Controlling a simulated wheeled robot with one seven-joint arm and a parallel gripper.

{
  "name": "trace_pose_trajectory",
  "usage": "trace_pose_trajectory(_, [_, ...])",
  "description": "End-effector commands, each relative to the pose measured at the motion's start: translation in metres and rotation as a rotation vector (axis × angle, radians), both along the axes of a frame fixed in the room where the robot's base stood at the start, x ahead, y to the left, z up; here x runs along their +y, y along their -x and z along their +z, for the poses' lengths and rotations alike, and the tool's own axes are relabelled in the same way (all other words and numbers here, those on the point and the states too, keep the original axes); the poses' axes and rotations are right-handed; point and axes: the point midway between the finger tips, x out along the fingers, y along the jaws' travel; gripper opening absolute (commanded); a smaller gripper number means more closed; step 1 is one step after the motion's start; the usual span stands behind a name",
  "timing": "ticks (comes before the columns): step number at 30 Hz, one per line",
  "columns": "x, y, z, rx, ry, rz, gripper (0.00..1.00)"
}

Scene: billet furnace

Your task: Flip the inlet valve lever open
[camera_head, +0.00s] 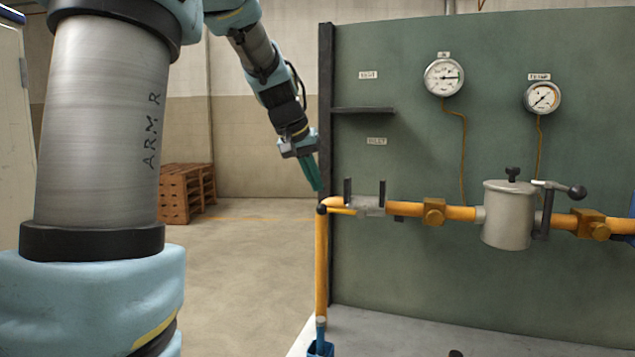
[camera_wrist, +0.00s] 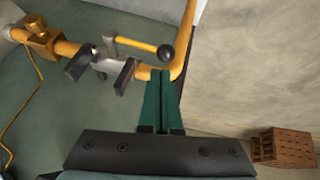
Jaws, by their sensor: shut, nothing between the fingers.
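The inlet valve (camera_head: 370,205) is a grey body on the orange pipe, with two dark upright posts; it also shows in the wrist view (camera_wrist: 108,52). Its yellow lever (camera_head: 343,211) points left, roughly along the pipe, and ends in a black ball knob (camera_head: 321,209). In the wrist view the lever (camera_wrist: 137,44) and knob (camera_wrist: 166,53) are clear. My gripper (camera_head: 318,188) points down with its green fingers shut and empty, just above the knob. In the wrist view the fingertips (camera_wrist: 160,73) lie close to the knob; I cannot tell whether they touch it.
A green panel (camera_head: 450,150) stands behind the pipe, with a small dark shelf (camera_head: 363,110) and two gauges (camera_head: 444,77). A grey canister (camera_head: 508,215) with a black-knobbed handle sits farther right. Wooden crates (camera_head: 187,192) stand far back left. The floor left of the panel is clear.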

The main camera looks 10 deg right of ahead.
Motion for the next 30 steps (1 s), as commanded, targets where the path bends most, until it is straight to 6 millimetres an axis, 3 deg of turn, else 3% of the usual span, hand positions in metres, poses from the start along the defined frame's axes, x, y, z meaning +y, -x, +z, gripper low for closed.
trace_pose_trajectory(6, [0.044,0.001,0.015,-0.006,0.003,0.007,0.00])
trace_pose_trajectory(13, [0.079,0.004,0.033,-0.006,0.003,0.006,0.00])
trace_pose_trajectory(19, [0.091,0.005,0.040,-0.005,0.004,0.003,0.00])
trace_pose_trajectory(30, [0.092,0.006,0.038,-0.002,0.002,0.006,0.00])
